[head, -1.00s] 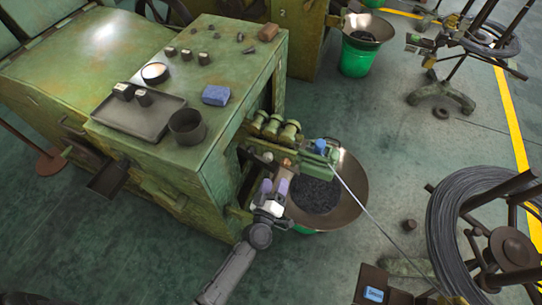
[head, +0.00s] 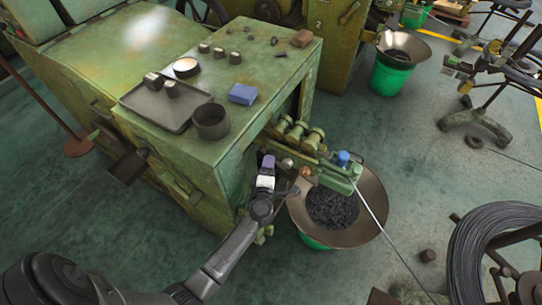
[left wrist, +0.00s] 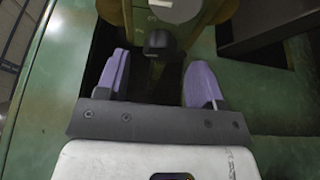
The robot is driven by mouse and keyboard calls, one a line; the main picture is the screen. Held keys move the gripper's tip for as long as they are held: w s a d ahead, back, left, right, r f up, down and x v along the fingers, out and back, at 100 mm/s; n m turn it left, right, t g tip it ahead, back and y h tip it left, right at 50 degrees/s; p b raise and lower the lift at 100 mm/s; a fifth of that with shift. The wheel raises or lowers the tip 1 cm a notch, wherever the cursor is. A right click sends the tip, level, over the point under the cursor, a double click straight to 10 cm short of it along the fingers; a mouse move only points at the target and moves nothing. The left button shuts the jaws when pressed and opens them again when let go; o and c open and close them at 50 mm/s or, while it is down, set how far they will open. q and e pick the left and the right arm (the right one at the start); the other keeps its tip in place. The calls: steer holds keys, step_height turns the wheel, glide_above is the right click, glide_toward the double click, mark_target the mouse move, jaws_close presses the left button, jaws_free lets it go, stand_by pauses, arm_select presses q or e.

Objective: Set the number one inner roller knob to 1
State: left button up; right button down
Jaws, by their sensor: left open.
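The near green heading machine (head: 150,70) has a roller feed unit (head: 296,136) on its right side. A round grey knob (head: 288,163) and a copper-coloured knob (head: 305,171) sit below the rollers; I cannot tell from the head view which is the inner one. My left gripper (head: 267,162) is just left of the grey knob, close to the machine's side opening. In the left wrist view its purple fingers (left wrist: 160,82) are apart and empty. A dark knob (left wrist: 158,42) shows ahead, roughly centred between them. My right gripper is not in view.
A wide metal funnel (head: 372,205) with dark pieces stands over a green bucket below the rollers. A wire (head: 385,229) runs from the unit towards a coil (head: 490,235).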

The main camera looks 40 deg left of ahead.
arm_select(q)
steer(key=shift+b+x, duration=0.4)
steer(key=shift+x, duration=2.05)
